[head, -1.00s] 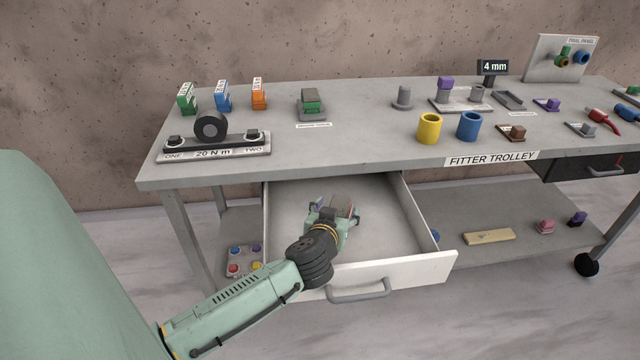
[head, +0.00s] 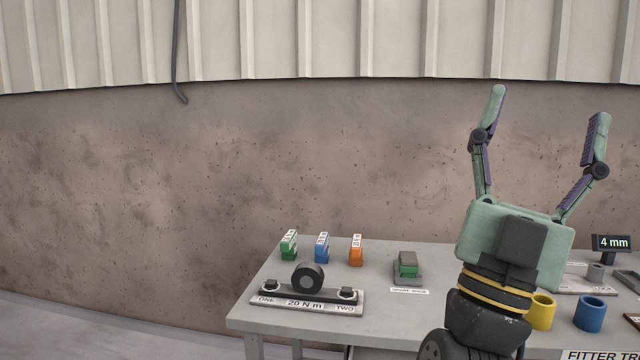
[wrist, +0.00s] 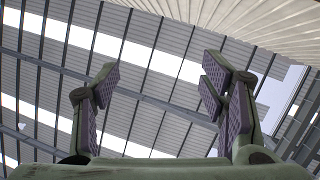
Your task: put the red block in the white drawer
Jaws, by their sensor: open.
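My gripper (head: 542,145) is raised above the right part of the grey trolley in the head view. Its fingers point up and are spread wide, with nothing between them. In the wrist view my gripper (wrist: 163,82) is also open and empty, facing the roof.
Yellow (head: 542,312) and blue (head: 590,313) cups stand right of my wrist. A wall is behind.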

